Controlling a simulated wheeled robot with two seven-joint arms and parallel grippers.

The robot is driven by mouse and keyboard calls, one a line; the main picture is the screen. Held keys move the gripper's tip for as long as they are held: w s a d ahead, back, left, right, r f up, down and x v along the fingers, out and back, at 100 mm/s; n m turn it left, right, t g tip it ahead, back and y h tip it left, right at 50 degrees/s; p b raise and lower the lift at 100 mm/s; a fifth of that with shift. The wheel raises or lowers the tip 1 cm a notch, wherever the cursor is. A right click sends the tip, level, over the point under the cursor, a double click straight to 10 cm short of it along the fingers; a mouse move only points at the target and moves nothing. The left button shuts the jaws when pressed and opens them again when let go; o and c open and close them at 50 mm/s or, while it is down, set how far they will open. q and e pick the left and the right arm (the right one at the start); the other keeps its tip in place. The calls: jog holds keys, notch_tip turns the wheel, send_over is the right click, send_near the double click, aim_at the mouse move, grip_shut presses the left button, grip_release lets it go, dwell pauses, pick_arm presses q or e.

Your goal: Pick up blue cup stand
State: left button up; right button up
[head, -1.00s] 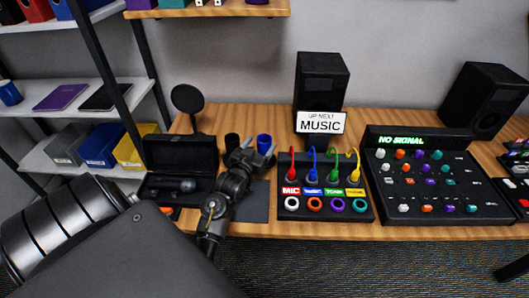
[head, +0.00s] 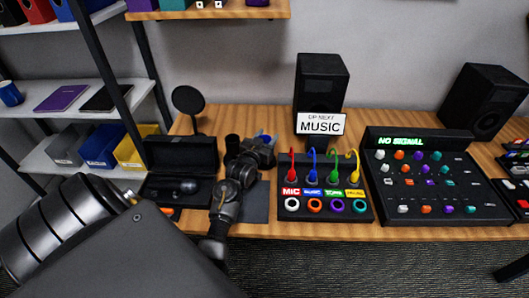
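The blue cup stand (head: 263,135) is on the wooden table, left of the cable panel. Only a small blue patch of it shows in the head view, because my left gripper covers the rest. My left gripper (head: 258,148) is right in front of it or over it. Its fingertips are hidden, so I cannot tell whether they touch the stand or are closed on it. My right gripper is not in view.
A black cup-like holder (head: 232,142) stands just left of my gripper. An open black case (head: 180,155) lies further left, with a round black disc on a stand (head: 187,98) behind. The cable panel (head: 325,210) and mixer (head: 440,190) are to the right.

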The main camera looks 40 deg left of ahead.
pick_arm(q)
grip_shut()
jog(key=shift+r, duration=0.1)
jog(key=shift+r, duration=0.8)
jog(key=s+r, duration=1.1)
jog(key=s, duration=0.3)
jog(key=shift+a+r, duration=0.15)
